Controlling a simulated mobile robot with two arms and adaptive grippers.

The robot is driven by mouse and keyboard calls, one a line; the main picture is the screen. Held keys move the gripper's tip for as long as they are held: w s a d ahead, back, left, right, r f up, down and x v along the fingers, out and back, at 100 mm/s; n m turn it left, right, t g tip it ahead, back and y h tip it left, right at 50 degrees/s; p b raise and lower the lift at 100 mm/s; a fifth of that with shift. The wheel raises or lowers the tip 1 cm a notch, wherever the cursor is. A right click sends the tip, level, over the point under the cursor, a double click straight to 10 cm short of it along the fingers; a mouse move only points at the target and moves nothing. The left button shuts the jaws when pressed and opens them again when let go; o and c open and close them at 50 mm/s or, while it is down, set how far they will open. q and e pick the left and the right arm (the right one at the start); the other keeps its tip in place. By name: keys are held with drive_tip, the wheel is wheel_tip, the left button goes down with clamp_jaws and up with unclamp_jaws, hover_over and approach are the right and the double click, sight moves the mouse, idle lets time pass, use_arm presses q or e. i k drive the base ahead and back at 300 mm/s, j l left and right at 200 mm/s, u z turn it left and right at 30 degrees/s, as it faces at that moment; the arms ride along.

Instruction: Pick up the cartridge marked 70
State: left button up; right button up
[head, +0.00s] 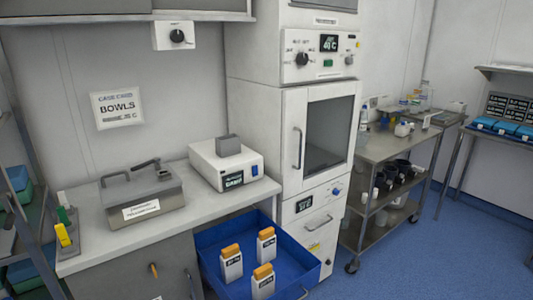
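Three white cartridges with orange tops stand upright in an open blue tray or drawer (214,254) at the bottom middle of the head view. One cartridge (231,268) is at the left, one (266,248) at the back right, and one (263,287) at the front. Each has a dark mark on its front, too small to read, so I cannot tell which is marked 70. Neither of my grippers shows in the head view.
A counter (95,251) at the left bears a lidded metal box (142,197) and a white device (226,165). A tall white cabinet (262,115) stands right of the tray. A steel cart (385,150) is farther right. Blue floor (440,255) is clear at lower right.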

sight(266, 241)
drive_tip(key=u, duration=0.85)
drive_tip(key=i+l+u, duration=0.2)
drive_tip(key=l+u, duration=0.3)
drive_tip(key=l, duration=0.25)
drive_tip(key=l+u, duration=0.5)
drive_tip(key=l, duration=0.25)
drive_tip(key=k+l+u, duration=0.1)
drive_tip(key=l+u, duration=0.35)
drive_tip(key=l, duration=0.35)
